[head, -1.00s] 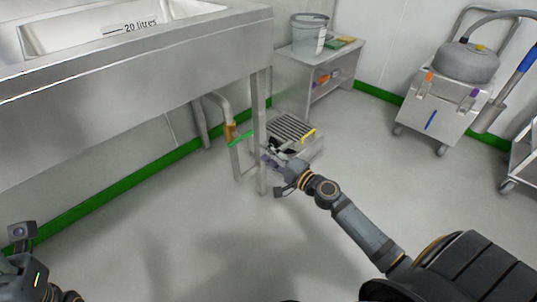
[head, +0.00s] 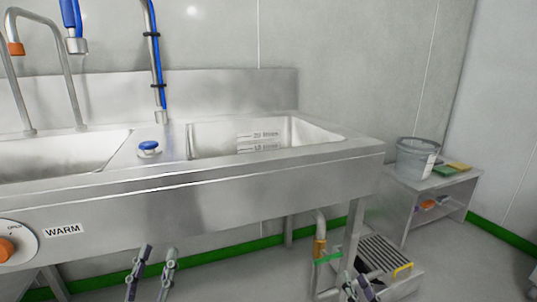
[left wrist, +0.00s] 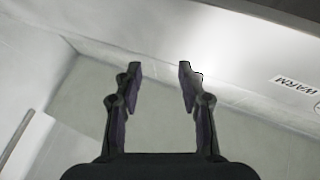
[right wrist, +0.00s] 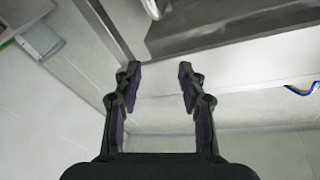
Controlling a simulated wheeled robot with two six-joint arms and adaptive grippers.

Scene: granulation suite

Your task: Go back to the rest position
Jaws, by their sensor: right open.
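My left gripper (head: 156,254) points up in front of the sink's front panel in the head view. In the left wrist view my left gripper (left wrist: 160,70) has its two fingers apart with nothing between them. My right gripper (head: 359,286) shows at the bottom edge of the head view, in front of the step stool, partly cut off. In the right wrist view my right gripper (right wrist: 160,70) is open and empty. A grey metal surface lies beyond its fingertips.
A steel sink unit (head: 220,200) with taps, a WARM label (head: 62,230) and an orange knob (head: 8,249) spans the left and middle. A step stool (head: 398,288) stands by its right leg. A low bench (head: 455,190) holds a grey bucket (head: 414,165).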

